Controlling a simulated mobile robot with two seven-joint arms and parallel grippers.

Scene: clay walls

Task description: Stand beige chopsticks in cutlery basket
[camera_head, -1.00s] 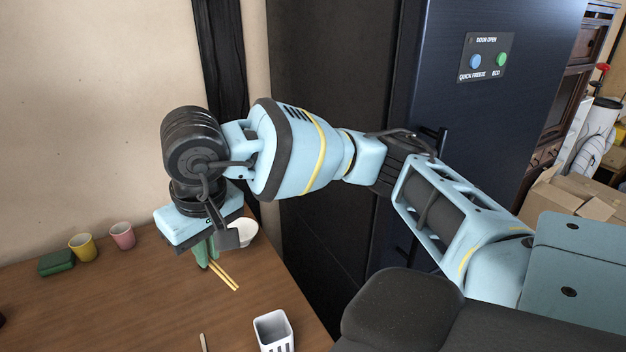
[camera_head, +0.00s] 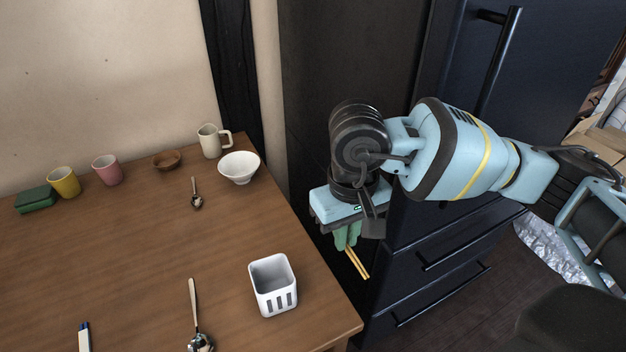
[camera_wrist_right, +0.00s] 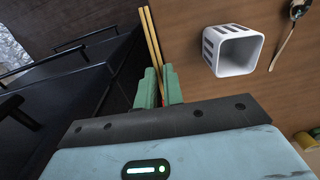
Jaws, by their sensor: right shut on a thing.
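The beige chopsticks (camera_head: 357,263) are a thin pair held in my right gripper (camera_head: 347,238), whose green fingers are shut on them. They slant downward, to the right of the table's edge in the head view. In the right wrist view the chopsticks (camera_wrist_right: 150,40) reach away from the fingertips (camera_wrist_right: 159,88). The white cutlery basket (camera_head: 273,286), with slotted sides, stands upright on the table near its right edge. It looks empty. In the right wrist view the basket (camera_wrist_right: 232,50) is to the right of the chopsticks, apart from them. My left gripper is not in view.
On the wooden table (camera_head: 120,240) are a white bowl (camera_head: 239,167), a mug (camera_head: 210,142), a brown dish (camera_head: 167,160), pink (camera_head: 107,170) and yellow (camera_head: 64,182) cups, a green sponge-like block (camera_head: 36,199) and spoons (camera_head: 195,318). A dark fridge (camera_head: 445,250) stands close on the right.

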